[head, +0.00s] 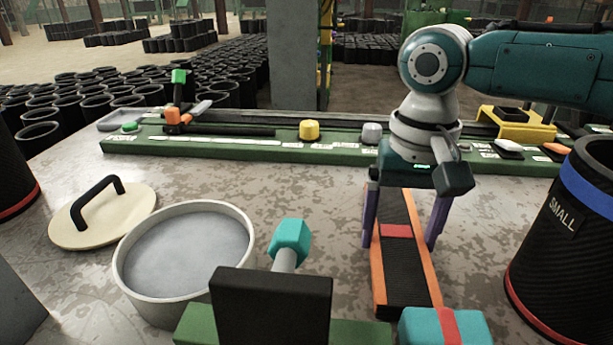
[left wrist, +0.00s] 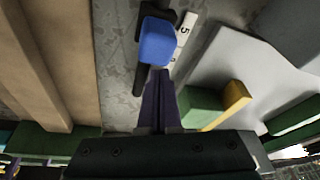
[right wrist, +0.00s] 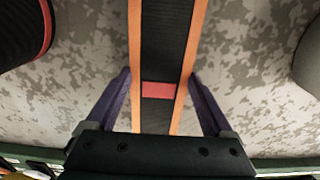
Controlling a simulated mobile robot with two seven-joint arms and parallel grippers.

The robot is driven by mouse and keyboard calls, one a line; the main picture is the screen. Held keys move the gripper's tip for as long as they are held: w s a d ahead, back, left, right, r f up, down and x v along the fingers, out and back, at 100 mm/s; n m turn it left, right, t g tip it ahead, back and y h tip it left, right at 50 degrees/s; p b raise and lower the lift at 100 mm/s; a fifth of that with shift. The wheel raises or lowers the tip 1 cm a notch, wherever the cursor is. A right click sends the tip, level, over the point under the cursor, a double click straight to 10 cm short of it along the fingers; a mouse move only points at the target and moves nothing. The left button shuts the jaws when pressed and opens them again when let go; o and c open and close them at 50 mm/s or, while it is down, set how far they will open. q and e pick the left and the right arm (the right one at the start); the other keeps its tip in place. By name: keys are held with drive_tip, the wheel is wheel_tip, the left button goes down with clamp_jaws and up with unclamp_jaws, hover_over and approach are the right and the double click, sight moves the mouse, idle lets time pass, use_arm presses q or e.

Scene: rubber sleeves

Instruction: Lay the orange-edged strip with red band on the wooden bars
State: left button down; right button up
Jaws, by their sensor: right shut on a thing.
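The black strip with orange edges and a red band (head: 397,231) is in my right gripper (head: 404,235), whose purple fingers stand at its two long edges. It slopes toward the near side of the table. In the right wrist view the red band (right wrist: 158,90) lies between the fingers (right wrist: 163,80). My left gripper (left wrist: 160,80) shows only in the left wrist view, its purple fingers together; a blue-ended object (left wrist: 158,42) is beyond the tips, and I cannot tell if they touch. Tan wooden beams (left wrist: 35,70) show at the left there; I see no wooden bars in the head view.
A round grey-filled pan (head: 185,255) and a cream lid (head: 103,215) stand at the left. A black sleeve marked SMALL (head: 570,230) stands at the right. A green rail (head: 250,150) runs behind.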

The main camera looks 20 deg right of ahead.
drive_tip(key=shift+f, duration=0.15)
drive_tip(key=o, duration=1.1)
drive_tip(key=shift+o, duration=0.2)
